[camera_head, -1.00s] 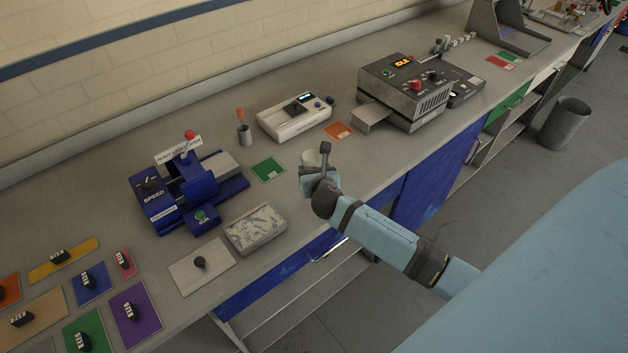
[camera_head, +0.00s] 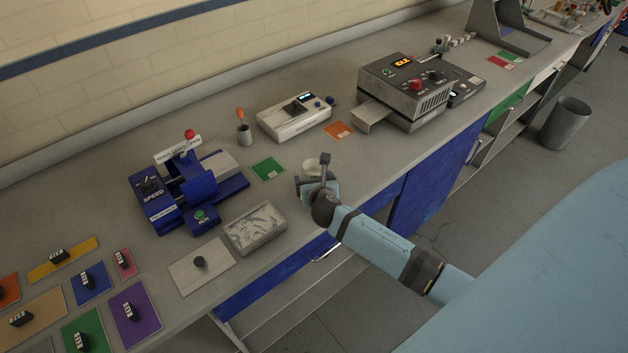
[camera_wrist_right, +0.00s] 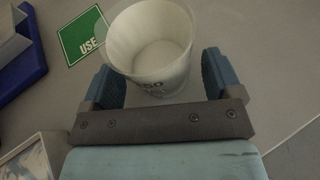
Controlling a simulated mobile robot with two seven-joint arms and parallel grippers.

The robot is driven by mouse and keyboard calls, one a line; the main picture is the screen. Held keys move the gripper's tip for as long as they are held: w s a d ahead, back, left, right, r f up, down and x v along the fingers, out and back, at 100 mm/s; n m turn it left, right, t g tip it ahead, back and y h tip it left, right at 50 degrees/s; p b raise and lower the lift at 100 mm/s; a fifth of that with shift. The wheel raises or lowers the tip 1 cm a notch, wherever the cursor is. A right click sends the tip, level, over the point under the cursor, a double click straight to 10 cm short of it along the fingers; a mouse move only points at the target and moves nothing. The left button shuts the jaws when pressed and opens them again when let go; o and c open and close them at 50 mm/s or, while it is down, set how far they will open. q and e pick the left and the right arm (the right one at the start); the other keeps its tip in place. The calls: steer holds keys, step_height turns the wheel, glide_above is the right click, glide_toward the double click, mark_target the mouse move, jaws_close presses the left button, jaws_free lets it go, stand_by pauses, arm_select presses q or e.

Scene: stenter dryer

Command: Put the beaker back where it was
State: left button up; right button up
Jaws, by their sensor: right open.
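A white translucent beaker (camera_wrist_right: 152,45) with dark markings stands upright on the grey bench in the right wrist view. In the head view the beaker (camera_head: 312,167) is partly hidden behind my right gripper (camera_head: 314,172). The right gripper (camera_wrist_right: 165,82) is open, with its blue finger pads on either side of the beaker and a visible gap on the right. A green "USE" card (camera_head: 268,170) lies on the bench left of the beaker, and the card (camera_wrist_right: 84,34) also shows in the wrist view. My left gripper is not in view.
A blue machine (camera_head: 190,190) stands to the left, with a patterned tray (camera_head: 255,229) in front. A white instrument (camera_head: 294,117) and an orange card (camera_head: 338,131) lie behind. A grey machine (camera_head: 415,88) stands to the right. The bench's front edge is close to my right arm.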

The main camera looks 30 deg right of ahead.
steer(key=shift+r, duration=0.2)
steer(key=v, duration=1.1)
steer(key=shift+s+a, duration=0.1)
steer(key=shift+s, duration=0.1)
steer(key=shift+s+a, duration=0.15)
steer(key=shift+s, duration=0.1)
steer(key=s+a+f+m+y, duration=0.4)
steer(key=s+a+m, duration=0.2)
steer(key=m, duration=0.8)
steer(key=s+a+f+m+g+y, duration=0.1)
steer(key=s+a+f+m+y, duration=0.3)
steer(key=s+m, duration=0.6)
steer(key=a+f+m, duration=0.1)
steer(key=m, duration=0.3)
steer(key=shift+a+f, duration=0.15)
steer(key=shift+a, duration=0.2)
